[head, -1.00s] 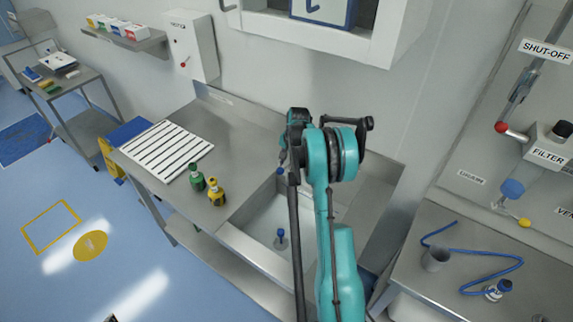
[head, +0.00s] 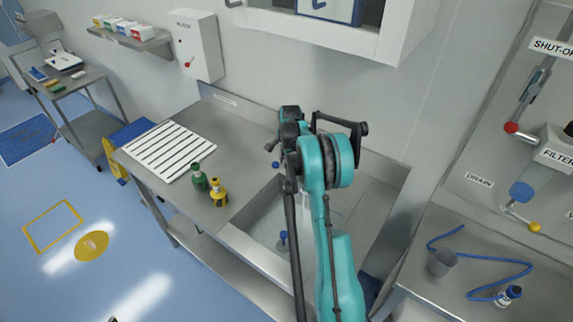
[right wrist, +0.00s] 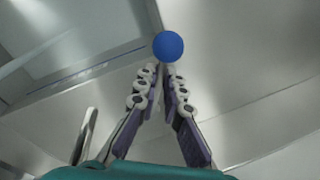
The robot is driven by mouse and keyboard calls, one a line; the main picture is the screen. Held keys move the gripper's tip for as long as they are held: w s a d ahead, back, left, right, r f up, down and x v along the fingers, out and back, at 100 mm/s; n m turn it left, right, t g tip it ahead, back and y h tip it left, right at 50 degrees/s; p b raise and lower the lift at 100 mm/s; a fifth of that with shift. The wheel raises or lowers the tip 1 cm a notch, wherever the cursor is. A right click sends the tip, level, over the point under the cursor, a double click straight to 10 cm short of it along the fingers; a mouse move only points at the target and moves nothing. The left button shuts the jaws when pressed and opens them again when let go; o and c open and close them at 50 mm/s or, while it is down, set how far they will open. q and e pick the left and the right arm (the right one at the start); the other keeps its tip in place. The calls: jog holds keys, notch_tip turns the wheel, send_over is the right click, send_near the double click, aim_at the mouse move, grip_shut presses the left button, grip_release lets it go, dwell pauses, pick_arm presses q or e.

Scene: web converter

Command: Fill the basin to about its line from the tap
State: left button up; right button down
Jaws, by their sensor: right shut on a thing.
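The steel basin (head: 262,222) is sunk in the bench, partly hidden behind my right arm. A small blue-topped piece (head: 283,237) stands in it. I cannot make out the fill line or a water level. A blue round knob, which looks like the tap's handle (head: 275,165), shows at the basin's back left. It is large in the right wrist view (right wrist: 168,46), at the tips of my right gripper (right wrist: 160,72), whose fingers converge on it, shut. In the head view my arm hides most of that gripper and any spout. My left gripper is not in view.
A green bottle (head: 199,177) and a yellow bottle (head: 219,193) stand left of the basin, near a white slatted rack (head: 168,150). A grey cup (head: 442,262) and a blue hose (head: 500,262) are on the right-hand bench. A white cabinet (head: 345,38) hangs above.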

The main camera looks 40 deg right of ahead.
jog(key=c, duration=1.6)
grip_release()
jog(key=shift+r, duration=0.1)
jog(key=r, duration=0.4)
jog(key=s+r, duration=0.1)
jog(key=r, duration=0.2)
jog(key=s+r, duration=0.1)
jog(key=r, duration=0.3)
jog(key=shift+s+a+r, duration=0.1)
jog(key=shift+a+r, duration=0.2)
jog(key=shift+r, duration=0.05)
